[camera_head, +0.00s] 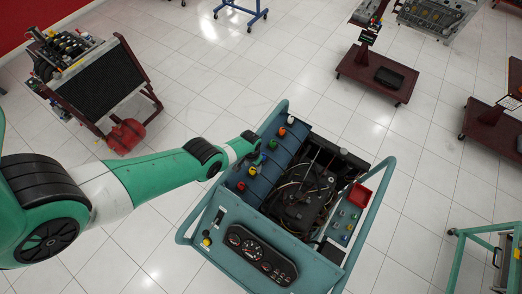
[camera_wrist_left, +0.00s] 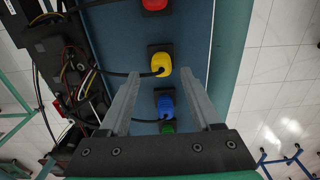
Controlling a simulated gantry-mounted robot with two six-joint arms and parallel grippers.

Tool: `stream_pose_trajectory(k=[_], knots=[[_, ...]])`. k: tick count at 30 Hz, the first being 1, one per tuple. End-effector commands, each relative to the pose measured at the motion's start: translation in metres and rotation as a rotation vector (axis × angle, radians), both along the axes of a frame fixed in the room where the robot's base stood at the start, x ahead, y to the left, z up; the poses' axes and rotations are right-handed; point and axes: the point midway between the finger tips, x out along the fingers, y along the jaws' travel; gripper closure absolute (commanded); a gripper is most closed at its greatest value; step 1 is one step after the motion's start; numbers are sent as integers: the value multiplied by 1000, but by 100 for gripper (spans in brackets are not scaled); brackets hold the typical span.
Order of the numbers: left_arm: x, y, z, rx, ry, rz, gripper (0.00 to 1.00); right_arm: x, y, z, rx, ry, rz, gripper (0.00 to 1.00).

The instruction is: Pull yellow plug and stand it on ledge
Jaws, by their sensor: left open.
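The yellow plug (camera_head: 253,171) sits in its black socket on the blue sloped panel of the engine trainer, just in front of my left gripper (camera_head: 257,153) in the head view. In the left wrist view the yellow plug (camera_wrist_left: 161,64) shows just beyond the fingertips, roughly centred between them, with a black cable leaving its left side. My left gripper (camera_wrist_left: 161,80) is open and empty, its fingers apart above the panel. Which surface is the ledge I cannot tell for certain. My right gripper is not in view.
A red plug (camera_wrist_left: 154,4) and a blue plug (camera_wrist_left: 165,103) flank the yellow one; a green plug (camera_wrist_left: 167,127) is partly hidden by my gripper. The engine bay (camera_head: 303,190) with cables lies beside the panel.

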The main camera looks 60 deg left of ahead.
Motion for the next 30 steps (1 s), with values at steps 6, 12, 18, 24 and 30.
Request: stream_pose_trajectory(k=[6,12,18,24,30], knots=[[-3,3,-40,-1,1,8,35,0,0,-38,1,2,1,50],[-4,3,-51,-1,1,10,35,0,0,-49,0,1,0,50],[-4,3,-51,-1,1,10,35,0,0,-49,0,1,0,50],[-4,3,-50,-1,1,10,35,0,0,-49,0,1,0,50],[-4,3,-50,-1,1,10,35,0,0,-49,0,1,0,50]])
